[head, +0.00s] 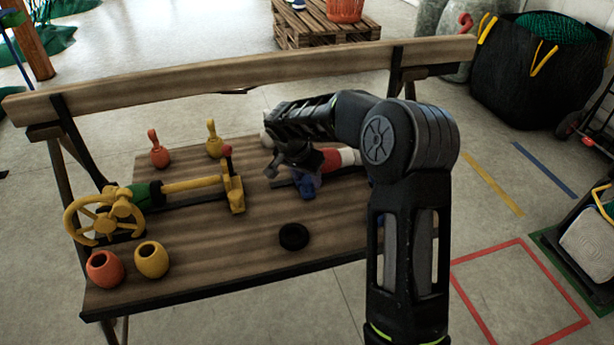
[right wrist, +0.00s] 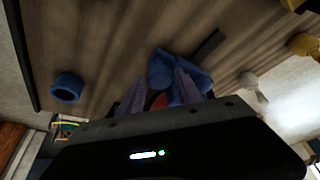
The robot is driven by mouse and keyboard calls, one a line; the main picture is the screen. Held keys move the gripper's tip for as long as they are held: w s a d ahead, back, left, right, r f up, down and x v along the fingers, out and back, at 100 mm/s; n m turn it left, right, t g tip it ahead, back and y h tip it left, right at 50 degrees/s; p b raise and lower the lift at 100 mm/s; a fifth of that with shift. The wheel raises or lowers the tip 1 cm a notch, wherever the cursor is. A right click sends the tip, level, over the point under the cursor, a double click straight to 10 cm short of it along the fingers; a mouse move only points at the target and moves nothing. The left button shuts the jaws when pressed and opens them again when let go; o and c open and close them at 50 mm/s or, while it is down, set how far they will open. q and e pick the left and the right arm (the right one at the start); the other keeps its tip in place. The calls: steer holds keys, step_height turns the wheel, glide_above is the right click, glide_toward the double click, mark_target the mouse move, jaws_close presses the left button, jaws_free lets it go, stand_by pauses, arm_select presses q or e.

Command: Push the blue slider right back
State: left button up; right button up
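The blue slider (head: 308,188) sits on a short dark rail (head: 283,183) on the right half of the wooden bench (head: 215,255). My right arm hides part of this rail. My right gripper (head: 291,172) is just above and behind the slider, partly hidden by its own wrist. In the right wrist view the blue slider (right wrist: 163,72) lies just beyond the fingertips, overlapped by one finger. The two fingers stand apart, with a small red part showing between them. I cannot tell whether they touch the slider. My left gripper does not show.
A dark ring (head: 293,236) lies in front of the slider. To the left are a yellow valve wheel (head: 103,215), a yellow lever (head: 234,190), red (head: 105,269) and yellow (head: 152,259) pots, and two pins behind. A raised wooden beam (head: 190,75) runs along the back.

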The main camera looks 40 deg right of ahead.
jaws_close()
stand_by(1.0)
